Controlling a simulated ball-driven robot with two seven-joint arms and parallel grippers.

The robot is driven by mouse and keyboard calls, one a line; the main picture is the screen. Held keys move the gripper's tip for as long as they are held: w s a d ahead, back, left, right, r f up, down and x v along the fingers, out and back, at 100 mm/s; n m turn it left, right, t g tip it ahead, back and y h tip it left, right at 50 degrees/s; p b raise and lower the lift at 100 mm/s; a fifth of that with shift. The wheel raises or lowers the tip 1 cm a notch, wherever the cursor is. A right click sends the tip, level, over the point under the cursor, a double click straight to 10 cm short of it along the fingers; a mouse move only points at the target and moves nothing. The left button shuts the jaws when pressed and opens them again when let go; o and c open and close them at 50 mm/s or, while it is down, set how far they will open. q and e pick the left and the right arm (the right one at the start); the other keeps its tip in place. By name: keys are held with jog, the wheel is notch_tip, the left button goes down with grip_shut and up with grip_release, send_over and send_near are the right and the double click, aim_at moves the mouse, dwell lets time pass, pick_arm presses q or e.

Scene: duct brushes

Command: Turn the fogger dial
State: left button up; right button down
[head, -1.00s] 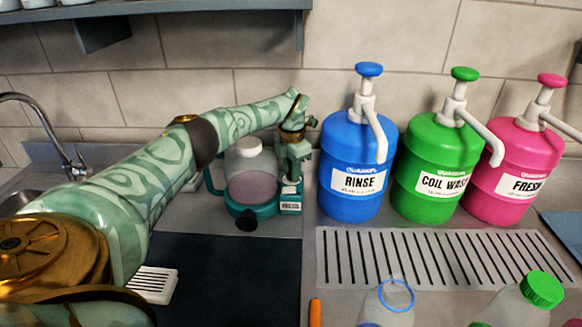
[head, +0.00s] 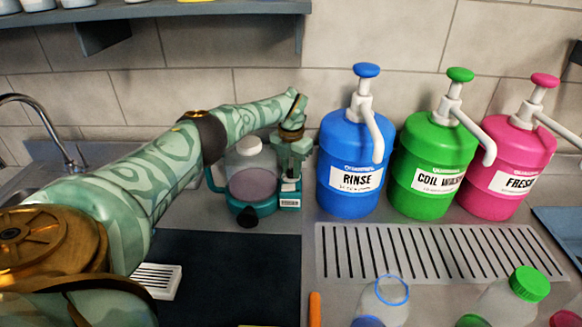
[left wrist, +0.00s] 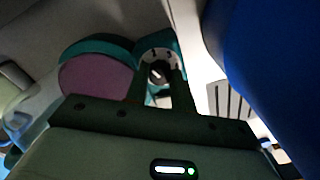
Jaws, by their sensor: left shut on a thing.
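The fogger (head: 262,207) stands on the counter against the wall, with a teal base and a clear tank of pinkish liquid. My left gripper (head: 290,183) points down at its right side. The wrist view shows the fogger's teal and pink parts (left wrist: 97,75) at the left. The dial (left wrist: 158,70), with a pale marked face around it, sits between the two dark fingertips (left wrist: 159,82). The left gripper is shut on the dial. In the head view the gripper hides the dial. My right gripper is in neither current view.
Blue (head: 350,155), green (head: 432,165) and pink (head: 507,170) pump jugs stand to the right; the blue one is close to my left gripper. A slotted drain plate (head: 440,252) lies before them. Clear bottles (head: 385,300) are at the front.

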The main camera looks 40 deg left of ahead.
aim_at(291, 171)
pick_arm(q)
jog(key=o, duration=1)
jog(key=shift+r, duration=0.1)
notch_tip(291, 171, up, 7)
jog(key=shift+r+p, duration=0.2)
jog(key=shift+p, duration=0.75)
